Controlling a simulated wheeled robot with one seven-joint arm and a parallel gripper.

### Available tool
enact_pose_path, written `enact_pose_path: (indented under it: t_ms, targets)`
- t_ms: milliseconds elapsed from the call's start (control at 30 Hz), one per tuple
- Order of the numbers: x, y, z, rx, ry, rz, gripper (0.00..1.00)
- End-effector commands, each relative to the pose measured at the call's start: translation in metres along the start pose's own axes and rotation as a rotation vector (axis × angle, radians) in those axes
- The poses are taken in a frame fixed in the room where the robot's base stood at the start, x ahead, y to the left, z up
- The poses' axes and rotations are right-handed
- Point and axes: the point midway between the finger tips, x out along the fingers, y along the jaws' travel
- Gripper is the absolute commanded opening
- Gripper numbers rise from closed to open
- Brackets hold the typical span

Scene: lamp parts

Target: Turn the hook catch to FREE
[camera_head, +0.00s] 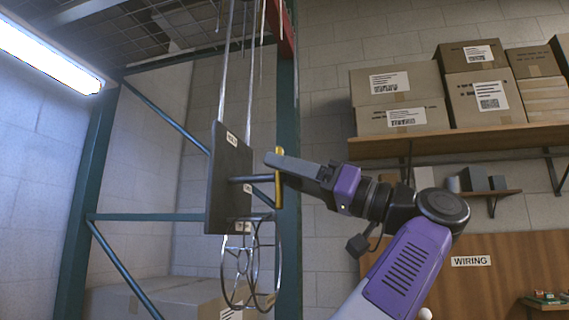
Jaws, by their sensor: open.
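A dark upright board (221,178) hangs on two pale straps left of centre. A dark shaft (250,179) sticks out of its face to the right and ends at a yellow bar (278,196), which stands about upright; I take this bar to be the catch's handle. Small white labels, one near the top (231,139), sit on the board; their words are too small to read. My gripper (276,164) is open at the yellow bar, with a grey finger crossing in front of its upper part. I cannot tell whether they touch.
A round wire frame (228,290) hangs below the board. A teal rack post (288,110) stands close behind my gripper. A shelf (455,143) with cardboard boxes is at the right, above a wooden panel labelled WIRING (471,261). A large box (150,300) lies low at left.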

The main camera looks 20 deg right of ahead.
Motion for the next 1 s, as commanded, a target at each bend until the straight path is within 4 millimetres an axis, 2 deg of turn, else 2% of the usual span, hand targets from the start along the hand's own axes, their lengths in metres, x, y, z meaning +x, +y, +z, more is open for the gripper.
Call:
enact_pose_path:
  t_ms: [333, 600, 633, 1000]
  targets:
    - [0.0042, 0.0002, 0.0004, -0.001, 0.0, 0.001, 0.56]
    - [0.0039, 0.0001, 0.0002, -0.001, 0.001, 0.001, 0.02]
    - [0.0039, 0.0001, 0.0002, -0.001, 0.001, 0.001, 0.0]
    - [0.0023, 0.0016, 0.0035, 0.056, 0.0, 0.026, 0.0]
